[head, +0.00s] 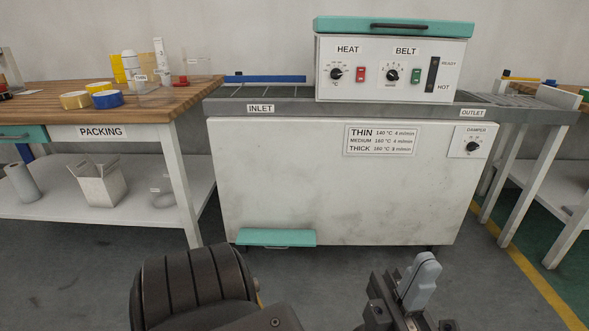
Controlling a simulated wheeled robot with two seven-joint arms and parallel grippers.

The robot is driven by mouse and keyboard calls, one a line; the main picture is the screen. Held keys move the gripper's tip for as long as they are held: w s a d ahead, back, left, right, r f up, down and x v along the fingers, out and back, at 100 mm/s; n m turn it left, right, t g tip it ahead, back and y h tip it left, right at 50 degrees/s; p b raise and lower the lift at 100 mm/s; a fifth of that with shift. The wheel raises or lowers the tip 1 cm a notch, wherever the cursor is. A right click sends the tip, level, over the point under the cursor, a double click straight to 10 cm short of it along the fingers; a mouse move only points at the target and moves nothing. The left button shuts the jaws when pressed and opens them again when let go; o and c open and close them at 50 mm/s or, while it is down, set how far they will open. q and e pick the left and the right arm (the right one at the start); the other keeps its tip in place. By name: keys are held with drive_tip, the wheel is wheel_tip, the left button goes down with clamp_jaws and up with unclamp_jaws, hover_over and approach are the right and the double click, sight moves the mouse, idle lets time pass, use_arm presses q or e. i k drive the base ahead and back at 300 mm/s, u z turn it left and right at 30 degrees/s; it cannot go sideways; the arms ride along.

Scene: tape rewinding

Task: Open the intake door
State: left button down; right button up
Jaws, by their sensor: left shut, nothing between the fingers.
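The white machine (300,185) stands ahead with INLET at its left end and OUTLET at its right. No part is labelled as the intake door. A teal panel (275,238) with a small handle on its lower edge sits low at the machine's front left; I cannot tell whether it is open or shut. My left gripper (421,275) is at the bottom, right of centre, with its grey fingers together and empty. In the picture it is below and to the right of the teal panel, apart from it. My right gripper is not in view.
A control box (394,70) with a teal lid (394,27) stands on the machine. The packing table (35,103) at left bears tape rolls (108,99), with a carton (99,183) on its lower shelf. Another table stands at far right. Grey floor (60,270) before the machine is clear.

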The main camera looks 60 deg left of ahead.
sight(268, 238)
drive_tip(key=u, duration=0.6)
drive_tip(key=i, duration=0.85)
drive_tip(key=u, duration=0.8)
